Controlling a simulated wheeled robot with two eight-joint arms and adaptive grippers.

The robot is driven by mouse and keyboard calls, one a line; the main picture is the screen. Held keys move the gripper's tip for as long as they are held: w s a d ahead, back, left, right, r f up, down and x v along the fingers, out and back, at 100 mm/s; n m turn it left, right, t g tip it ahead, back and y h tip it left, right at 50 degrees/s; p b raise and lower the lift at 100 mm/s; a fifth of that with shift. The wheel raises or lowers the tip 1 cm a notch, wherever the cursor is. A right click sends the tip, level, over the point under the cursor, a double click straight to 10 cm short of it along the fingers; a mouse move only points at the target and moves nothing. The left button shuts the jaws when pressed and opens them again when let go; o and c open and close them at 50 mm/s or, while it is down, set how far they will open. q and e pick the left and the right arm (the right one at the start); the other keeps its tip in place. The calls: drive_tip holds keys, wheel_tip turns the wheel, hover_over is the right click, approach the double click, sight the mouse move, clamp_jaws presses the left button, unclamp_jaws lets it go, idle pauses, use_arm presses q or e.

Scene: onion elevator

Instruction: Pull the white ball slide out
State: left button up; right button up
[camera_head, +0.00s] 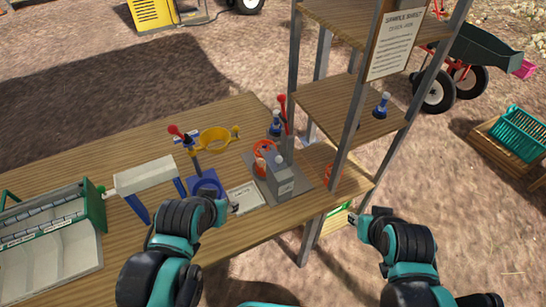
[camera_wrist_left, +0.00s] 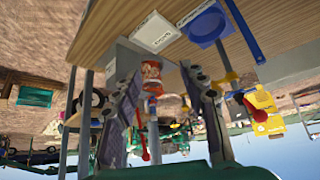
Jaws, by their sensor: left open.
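A grey box-shaped fixture (camera_head: 281,183) stands on a flat grey plate near the right end of the table. A small white ball (camera_head: 280,160) shows at its top. An orange-red part (camera_head: 261,165) sits beside it on the left. My left gripper (camera_head: 229,205) is left of the fixture, above the table's front part. In the left wrist view its two fingers (camera_wrist_left: 168,115) are spread with a gap between them. The orange-red part (camera_wrist_left: 151,78) shows beyond that gap, and the grey fixture (camera_wrist_left: 121,62) is partly behind one finger. My right gripper (camera_head: 353,218) is right of the shelf, apart from the fixture; its fingers are unclear.
A shelf unit (camera_head: 333,95) with metal posts rises close behind and right of the fixture. A blue dish (camera_head: 207,187), white card (camera_head: 245,197), yellow ring (camera_head: 215,138) and red-topped post (camera_head: 180,134) are nearby. A grey-white machine (camera_head: 50,235) fills the table's left end.

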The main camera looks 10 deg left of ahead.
use_arm(q)
drive_tip(key=shift+o, duration=0.3)
drive_tip(key=m+g+h+p, duration=0.3)
drive_tip(key=m+p, duration=0.7)
drive_tip(key=m, duration=0.3)
approach(278, 158)
wheel_tip(278, 158, down, 3)
drive_tip(key=w, duration=0.1)
drive_tip(key=shift+w+d+f+m+g, duration=0.3)
drive_tip(key=shift+w+d+f+m, duration=0.1)
drive_tip(key=shift+f+m, duration=0.1)
drive_tip(key=shift+b+x, duration=0.8)
drive_tip(key=shift+x, duration=2.65)
drive_tip(key=shift+d, duration=0.15)
drive_tip(key=shift+r, duration=0.1)
clamp_jaws()
